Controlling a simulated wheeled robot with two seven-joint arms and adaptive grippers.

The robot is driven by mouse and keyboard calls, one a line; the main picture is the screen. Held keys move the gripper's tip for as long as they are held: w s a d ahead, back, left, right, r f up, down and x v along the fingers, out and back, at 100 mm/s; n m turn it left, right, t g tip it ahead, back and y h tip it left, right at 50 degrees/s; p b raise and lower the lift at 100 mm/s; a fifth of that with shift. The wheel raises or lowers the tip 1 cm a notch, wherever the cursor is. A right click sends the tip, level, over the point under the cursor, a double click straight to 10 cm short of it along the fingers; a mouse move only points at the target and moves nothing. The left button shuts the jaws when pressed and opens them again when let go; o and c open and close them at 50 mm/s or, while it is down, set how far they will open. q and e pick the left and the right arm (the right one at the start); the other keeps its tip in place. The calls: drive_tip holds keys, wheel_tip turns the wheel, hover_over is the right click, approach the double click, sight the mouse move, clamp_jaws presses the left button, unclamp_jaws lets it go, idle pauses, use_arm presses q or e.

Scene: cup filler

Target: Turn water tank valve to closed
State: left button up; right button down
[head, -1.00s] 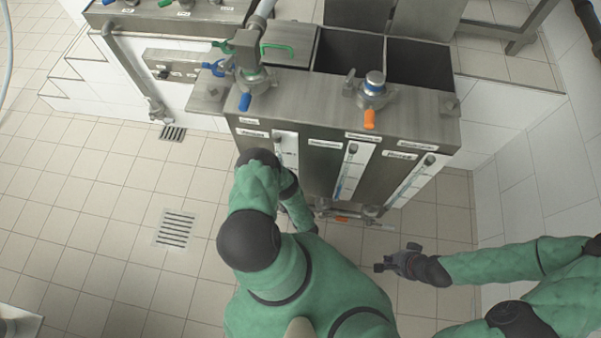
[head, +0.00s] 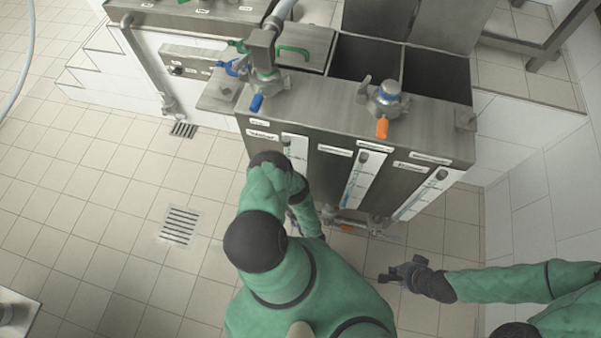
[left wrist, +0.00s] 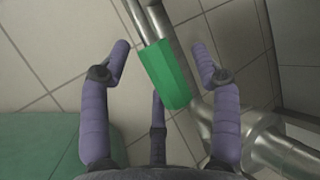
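A green valve handle (left wrist: 165,75) sits on a metal pipe in the left wrist view. My left gripper (left wrist: 161,47) is open, with one finger on each side of the handle and gaps between. In the head view my left arm hides most of that gripper, low by the front of the steel water tank (head: 320,180). My right gripper (head: 402,273) hangs empty over the floor right of my body, too small to judge its opening. A low pipe with an orange handle (head: 347,228) runs under the tank front.
A white tiled wall (head: 530,190) stands at right. The tiled floor at left is clear, with a drain grate (head: 180,225).

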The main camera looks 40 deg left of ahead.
use_arm(q)
drive_tip(key=v, duration=1.2)
drive_tip(key=shift+d, duration=0.1)
drive_tip(key=shift+c, duration=0.3)
idle(0.8)
